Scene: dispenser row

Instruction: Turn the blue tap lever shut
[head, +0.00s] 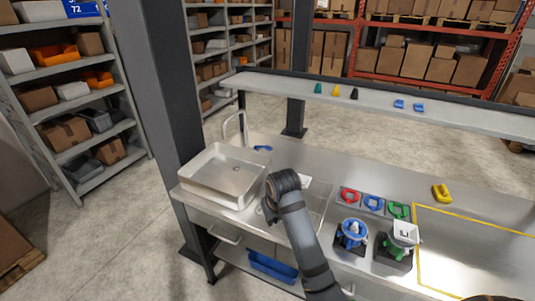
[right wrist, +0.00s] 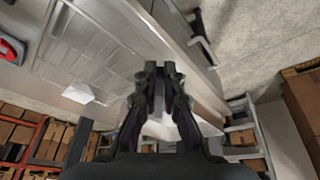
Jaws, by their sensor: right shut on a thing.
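The tap (head: 235,124), a pale grey gooseneck, stands behind the sink basin in the head view. A small blue piece (head: 262,149), which looks like the blue tap lever, lies on the counter side just right of the tap. My right gripper (head: 268,209) is low at the sink's right side, nearer than the blue piece and apart from it. Its wrist mostly hides the fingers there. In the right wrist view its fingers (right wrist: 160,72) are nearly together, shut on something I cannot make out. My left gripper is not in view.
The square sink basin (head: 222,177) is left of my right arm. Right of the arm are red, blue and green rings (head: 373,203), a blue dispenser (head: 352,234) and a green one (head: 401,240). A raised shelf (head: 400,106) runs along the back. The yellow-outlined area is clear.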

